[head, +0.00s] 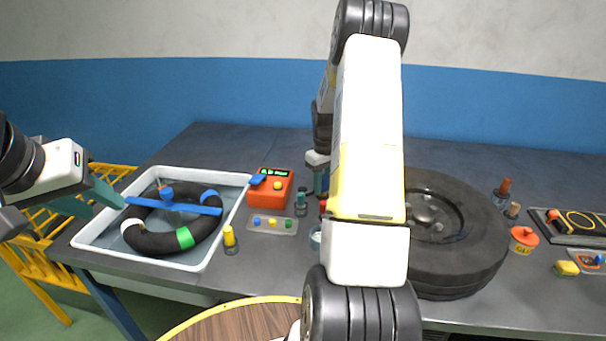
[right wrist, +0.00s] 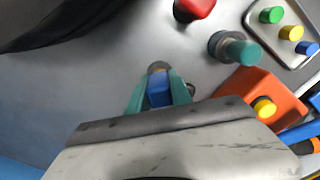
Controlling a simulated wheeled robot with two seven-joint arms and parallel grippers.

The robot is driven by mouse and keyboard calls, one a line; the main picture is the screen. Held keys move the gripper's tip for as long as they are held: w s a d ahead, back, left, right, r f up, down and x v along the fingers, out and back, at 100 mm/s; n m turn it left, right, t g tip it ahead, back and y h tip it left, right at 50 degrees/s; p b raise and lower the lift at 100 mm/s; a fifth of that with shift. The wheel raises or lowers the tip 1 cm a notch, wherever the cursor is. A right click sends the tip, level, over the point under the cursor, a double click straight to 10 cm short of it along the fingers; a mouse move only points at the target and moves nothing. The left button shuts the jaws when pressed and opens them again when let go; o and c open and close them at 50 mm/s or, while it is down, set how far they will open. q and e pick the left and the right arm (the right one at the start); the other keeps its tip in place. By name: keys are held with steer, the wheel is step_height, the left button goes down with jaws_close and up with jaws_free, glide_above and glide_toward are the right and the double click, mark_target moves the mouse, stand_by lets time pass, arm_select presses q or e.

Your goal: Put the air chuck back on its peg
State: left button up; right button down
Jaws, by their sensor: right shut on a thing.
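My right gripper (right wrist: 160,95) is shut on a blue piece with a grey-brown round end, which I take to be the air chuck (right wrist: 158,88). Its teal fingers press on both sides of it, low over the grey bench. In the head view my right gripper (head: 320,184) shows partly behind my own arm, and the held piece is hidden there. I cannot tell which part is its peg. The orange box (head: 268,194) with a yellow knob stands left of this gripper and carries a blue piece (head: 257,180). My left gripper (head: 98,195) is open at the tub's left edge.
A white tub (head: 91,241) holds a black ring with coloured bands under a blue bar (head: 190,208). A teal-capped post (head: 301,202), a yellow-capped post (head: 229,238) and a small button tray (head: 254,228) stand nearby. A big tyre (head: 470,255) lies on the right.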

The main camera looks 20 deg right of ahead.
steer(key=shift+f, duration=0.2)
steer(key=c, duration=0.8)
jaws_free()
steer(key=shift+c, duration=0.2)
steer(key=shift+r, duration=3.5)
steer(key=shift+r, duration=0.1)
